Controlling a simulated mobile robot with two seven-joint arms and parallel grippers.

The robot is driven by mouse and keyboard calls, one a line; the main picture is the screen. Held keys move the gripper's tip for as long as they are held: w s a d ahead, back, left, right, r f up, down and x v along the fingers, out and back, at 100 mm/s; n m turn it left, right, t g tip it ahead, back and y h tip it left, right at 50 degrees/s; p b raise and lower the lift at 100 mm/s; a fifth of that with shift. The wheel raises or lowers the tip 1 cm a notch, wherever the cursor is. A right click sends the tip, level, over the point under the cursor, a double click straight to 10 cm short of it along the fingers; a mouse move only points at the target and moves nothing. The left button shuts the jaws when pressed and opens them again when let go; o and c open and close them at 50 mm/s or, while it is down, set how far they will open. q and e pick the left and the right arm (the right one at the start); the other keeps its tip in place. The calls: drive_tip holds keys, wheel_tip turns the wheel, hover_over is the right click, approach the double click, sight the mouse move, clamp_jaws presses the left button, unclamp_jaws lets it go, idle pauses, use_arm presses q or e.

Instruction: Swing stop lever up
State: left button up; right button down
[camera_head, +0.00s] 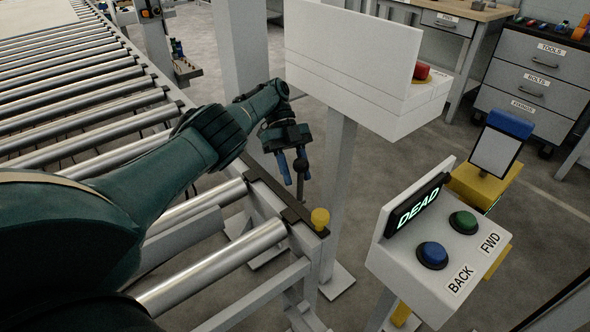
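A yellow knob (320,218) stands at the near end of a dark bar (277,196) along the roller conveyor's right edge. It looks like the end of the stop lever, though I cannot make out the lever's full shape. My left gripper (295,181) hangs above and beyond the knob, pointing down, beside the conveyor edge. Its two blue fingers are apart with nothing visible between them. It does not appear to touch the knob. A thin dark rod shows just below the fingers. My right gripper is not in view.
The conveyor rollers (215,265) fill the left side. A white box with a red button (421,71) stands on a post behind the gripper. At right is a control box (440,250) with a "DEAD" display, blue BACK and green FWD buttons. Drawer cabinets stand at the back right.

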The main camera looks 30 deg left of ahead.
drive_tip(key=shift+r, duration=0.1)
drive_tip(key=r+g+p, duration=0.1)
drive_tip(key=p, duration=0.4)
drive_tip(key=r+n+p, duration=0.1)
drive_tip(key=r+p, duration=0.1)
drive_tip(key=p, duration=0.3)
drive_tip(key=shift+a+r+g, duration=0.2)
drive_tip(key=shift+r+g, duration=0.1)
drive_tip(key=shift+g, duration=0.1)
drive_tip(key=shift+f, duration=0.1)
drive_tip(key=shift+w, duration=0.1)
